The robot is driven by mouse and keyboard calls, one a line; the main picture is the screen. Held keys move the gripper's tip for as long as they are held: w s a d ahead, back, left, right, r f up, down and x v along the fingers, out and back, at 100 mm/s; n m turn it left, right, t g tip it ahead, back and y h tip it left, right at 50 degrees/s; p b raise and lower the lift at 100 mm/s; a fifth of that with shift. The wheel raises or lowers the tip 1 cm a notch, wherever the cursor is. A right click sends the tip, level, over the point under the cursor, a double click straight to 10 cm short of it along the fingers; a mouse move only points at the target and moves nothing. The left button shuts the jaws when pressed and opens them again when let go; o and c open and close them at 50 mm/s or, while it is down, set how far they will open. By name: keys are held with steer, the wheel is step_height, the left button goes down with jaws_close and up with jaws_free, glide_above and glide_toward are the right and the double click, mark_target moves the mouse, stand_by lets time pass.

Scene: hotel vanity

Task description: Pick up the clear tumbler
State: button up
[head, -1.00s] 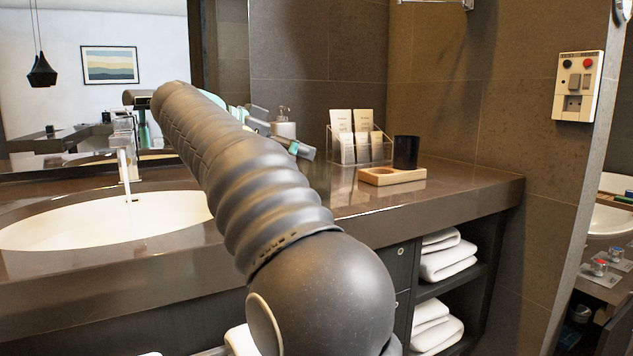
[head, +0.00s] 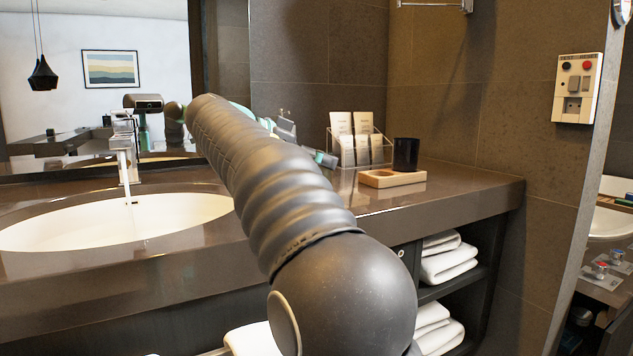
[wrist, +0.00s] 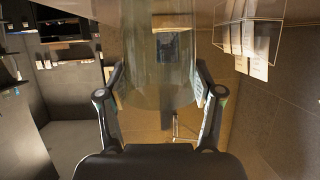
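The clear tumbler (wrist: 155,85) shows faintly in the wrist view as a see-through shape with a rounded lower edge, between the two fingers of my gripper (wrist: 157,78). The fingers stand wide apart, one on each side of the glass and very close to its walls. I cannot tell whether they touch it. In the head view my arm covers this part of the counter, so I cannot make out the tumbler there. Only part of my gripper (head: 322,160) shows past the arm, left of the card holder.
A clear card holder (head: 376,150) with cards stands on the counter (head: 455,185); it also shows at the upper right of the wrist view (wrist: 246,40). A dark cup (head: 406,153) stands by a wooden tray (head: 378,179). The sink (head: 110,225) and tap (head: 125,160) are left.

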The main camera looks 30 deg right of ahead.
steer(key=shift+r, duration=0.15)
steer(key=s+d+r, duration=0.2)
steer(key=s+r, duration=0.8)
steer(key=s, duration=0.1)
steer(key=shift+s+d+r+p, duration=0.2)
steer(key=shift+d+r+p, duration=0.05)
steer(key=shift+r+p, duration=0.15)
